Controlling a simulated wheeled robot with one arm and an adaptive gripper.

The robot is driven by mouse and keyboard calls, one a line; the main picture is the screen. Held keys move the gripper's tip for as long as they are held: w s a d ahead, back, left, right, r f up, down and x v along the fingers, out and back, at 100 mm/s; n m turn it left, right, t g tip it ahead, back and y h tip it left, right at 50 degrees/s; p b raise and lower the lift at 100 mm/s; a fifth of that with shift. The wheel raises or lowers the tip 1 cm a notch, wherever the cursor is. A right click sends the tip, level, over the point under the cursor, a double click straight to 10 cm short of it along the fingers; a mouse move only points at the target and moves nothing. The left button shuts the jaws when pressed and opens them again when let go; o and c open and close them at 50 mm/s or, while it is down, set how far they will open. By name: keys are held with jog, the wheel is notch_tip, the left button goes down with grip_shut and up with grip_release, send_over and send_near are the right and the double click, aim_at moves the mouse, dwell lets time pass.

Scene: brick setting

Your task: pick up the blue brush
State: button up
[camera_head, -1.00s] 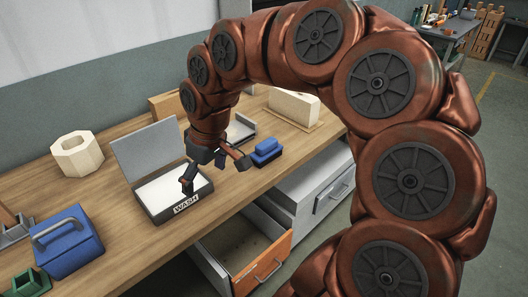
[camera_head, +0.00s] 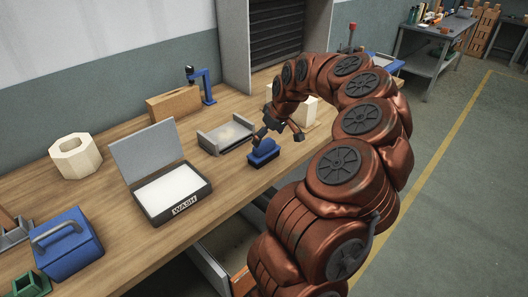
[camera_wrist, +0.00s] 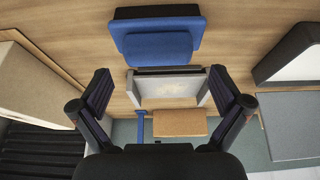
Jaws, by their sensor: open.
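The blue brush (camera_head: 264,154) lies on the wooden workbench near its front edge, in front of a grey tray. In the wrist view the brush (camera_wrist: 158,45) shows whole at the top, a blue block with a darker strip along its upper side. My gripper (camera_head: 279,138) is open and empty, just above and behind the brush in the head view. In the wrist view the fingers of my gripper (camera_wrist: 160,92) stand wide apart, and the brush is ahead of them, between their lines. I cannot tell the exact height gap.
The grey tray (camera_head: 207,144) stands close behind the brush. The open WASH box (camera_head: 160,219) is to its left, and a pale block (camera_head: 311,112) stands behind my gripper. A wooden block (camera_head: 173,103) and a blue clamp-like stand (camera_head: 208,86) are at the back. A drawer below is open.

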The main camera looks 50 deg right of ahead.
aim_at(264, 143)
jog(key=shift+p+x, duration=1.15)
jog(key=shift+x, duration=1.4)
jog(key=shift+d, duration=0.15)
jog(key=c, duration=1)
jog(key=shift+w+r, duration=0.1)
jog(key=shift+r+b, duration=0.9)
jog(key=shift+r, duration=0.85)
jog(key=shift+s+a+b, duration=0.35)
jog(key=shift+s+a, duration=0.3)
jog(key=shift+s, duration=0.2)
jog(key=s+a+b, duration=0.1)
jog(key=s+a, duration=0.2)
jog(key=s+a+r+b, duration=0.1)
jog(key=s+a+b, duration=0.1)
jog(key=s, duration=0.2)
jog(key=s+a+b, duration=0.1)
jog(key=s+a, duration=0.2)
jog(key=s, duration=0.1)
jog(key=shift+a+r+b, duration=0.25)
jog(key=shift+a+b, duration=0.05)
jog(key=shift+a, duration=0.05)
